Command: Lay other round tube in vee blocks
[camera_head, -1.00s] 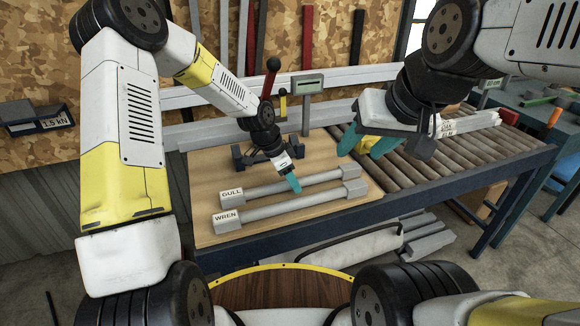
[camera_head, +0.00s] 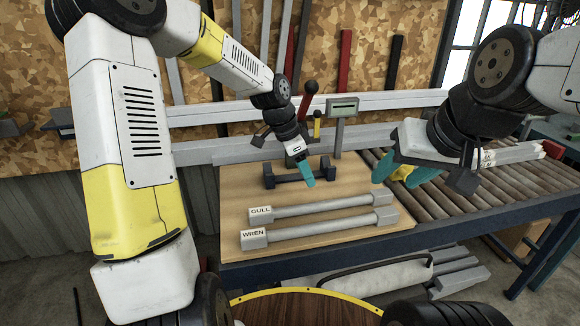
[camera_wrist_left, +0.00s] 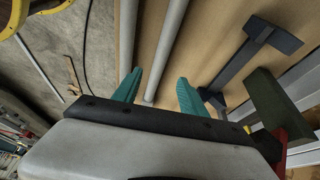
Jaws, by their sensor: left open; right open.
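Two long grey round bars lie side by side on a wooden board. The far bar (camera_head: 325,206) runs from an end block labelled GULL (camera_head: 261,212); the near bar (camera_head: 320,228) runs from one labelled WREN (camera_head: 253,237). I cannot tell how their ends sit in the blocks. My left gripper (camera_head: 306,175), with teal fingers, is open and empty above the board, just beyond the GULL bar. In the left wrist view its fingers (camera_wrist_left: 158,92) stand apart, with a bar end showing between them. My right gripper (camera_head: 408,170) is open over the roller conveyor's left end.
A grey post with a display (camera_head: 343,105) stands behind the board. The roller conveyor (camera_head: 450,205) holds pale labelled bars (camera_head: 510,153) at its far right.

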